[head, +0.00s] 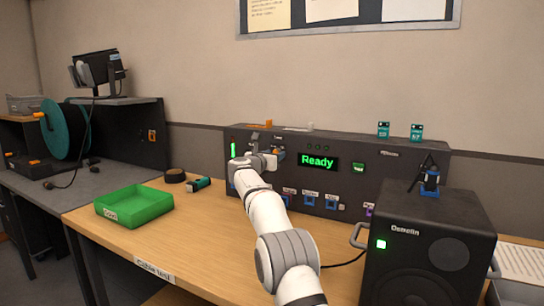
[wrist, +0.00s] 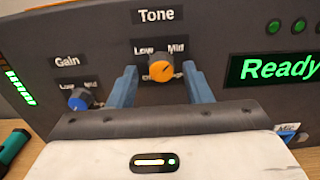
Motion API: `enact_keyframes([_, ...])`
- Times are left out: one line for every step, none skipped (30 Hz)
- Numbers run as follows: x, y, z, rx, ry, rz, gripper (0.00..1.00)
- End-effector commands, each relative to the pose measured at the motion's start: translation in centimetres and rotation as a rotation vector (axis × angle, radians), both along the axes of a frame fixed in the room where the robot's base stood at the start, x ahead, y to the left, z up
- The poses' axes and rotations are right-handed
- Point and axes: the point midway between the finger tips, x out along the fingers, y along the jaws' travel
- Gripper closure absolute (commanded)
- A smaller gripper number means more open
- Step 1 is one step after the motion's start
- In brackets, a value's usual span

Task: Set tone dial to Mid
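The orange tone dial (wrist: 161,67) sits on the dark panel under the Tone label (wrist: 156,15) in the wrist view. Low is printed at its upper left, Mid at its upper right, and a partly covered label at its lower left. The dial has a light pointer mark; which label it points at is hard to tell. My gripper (wrist: 162,76) is open, with one blue finger on each side of the dial and a visible gap to it on both sides. In the head view my gripper (head: 272,157) is at the panel's left part and hides the dial.
A blue gain dial (wrist: 80,98) is just left of my left finger. A lit Ready display (head: 317,162) is right of the dial. A black speaker (head: 428,245) stands front right. A green tray (head: 134,205) and a dark roll (head: 175,176) lie on the table at left.

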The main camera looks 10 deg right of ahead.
Motion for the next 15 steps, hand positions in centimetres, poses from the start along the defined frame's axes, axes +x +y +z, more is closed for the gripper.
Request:
enact_keyframes([0.0, 0.0, 0.0, 0.000, 0.000, 0.000, 0.54])
enact_keyframes([0.0, 0.0, 0.0, 0.000, 0.000, -0.001, 0.54])
enact_keyframes([0.0, -0.1, 0.0, 0.000, 0.000, -0.001, 0.54])
enact_keyframes([0.0, -0.1, 0.0, 0.000, 0.000, -0.001, 0.54])
enact_keyframes([0.0, -0.1, 0.0, 0.000, 0.000, -0.001, 0.54])
enact_keyframes([0.0, -0.1, 0.1, -0.001, -0.001, -0.001, 0.54])
enact_keyframes([-0.1, 0.0, 0.1, -0.001, -0.001, -0.001, 0.54])
enact_keyframes([-0.1, 0.0, 0.0, -0.001, -0.001, -0.001, 0.54])
enact_keyframes([-0.3, 0.1, 0.0, 0.000, 0.000, -0.001, 0.54])
enact_keyframes([-0.4, 0.3, 0.0, 0.000, 0.000, -0.001, 0.54])
enact_keyframes([-0.6, 0.4, 0.0, 0.000, 0.000, 0.000, 0.54])
enact_keyframes([-0.9, 0.6, 0.0, 0.000, 0.001, 0.000, 0.54])
enact_keyframes([-1.2, 0.8, 0.0, 0.000, 0.000, 0.000, 0.54])
enact_keyframes([-1.4, 1.1, -0.1, 0.000, 0.000, 0.000, 0.54])
enact_keyframes([-1.9, 1.4, -0.1, -0.001, 0.000, 0.000, 0.54])
